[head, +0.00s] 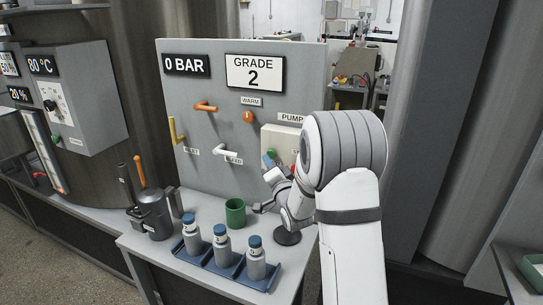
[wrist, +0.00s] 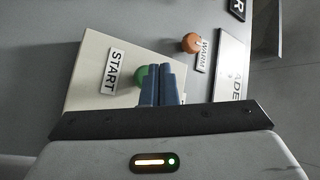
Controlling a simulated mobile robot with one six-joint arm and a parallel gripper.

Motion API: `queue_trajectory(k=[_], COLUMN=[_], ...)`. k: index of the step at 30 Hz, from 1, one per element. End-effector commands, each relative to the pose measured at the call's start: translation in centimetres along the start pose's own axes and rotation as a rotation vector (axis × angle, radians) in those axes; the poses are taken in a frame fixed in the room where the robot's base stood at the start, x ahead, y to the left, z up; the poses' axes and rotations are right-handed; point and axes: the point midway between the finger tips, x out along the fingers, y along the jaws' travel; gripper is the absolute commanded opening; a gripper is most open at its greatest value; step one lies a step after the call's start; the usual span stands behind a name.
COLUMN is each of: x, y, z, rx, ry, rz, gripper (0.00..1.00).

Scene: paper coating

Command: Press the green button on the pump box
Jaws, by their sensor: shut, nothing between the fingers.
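The pump box (head: 285,135) is a cream box on the grey panel, under a PUMP label. It also shows in the wrist view (wrist: 95,75), turned sideways, with a START label. Its green button (wrist: 141,76) is partly hidden behind my blue fingers. The green button also shows in the head view (head: 271,153). My gripper (wrist: 163,68) is shut and empty, with its fingertips in front of the box close to the button. In the head view my gripper (head: 267,160) is at the lower left of the box. I cannot tell whether it touches the button.
The panel (head: 240,110) also carries an orange WARM knob (head: 248,117), orange and white handles and signs reading 0 BAR and GRADE 2. Below, the bench holds a green cup (head: 235,213), a blue rack (head: 236,277) of capped bottles and a grey pot (head: 152,215).

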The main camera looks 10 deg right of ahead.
Motion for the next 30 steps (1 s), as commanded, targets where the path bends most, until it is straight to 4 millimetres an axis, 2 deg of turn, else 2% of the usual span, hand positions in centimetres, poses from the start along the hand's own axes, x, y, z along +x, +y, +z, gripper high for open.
queue_trajectory(k=[30], x=[0.72], y=[0.46], z=[-0.47], rx=[0.0], ry=[0.0], rz=[0.0], gripper=[0.0])
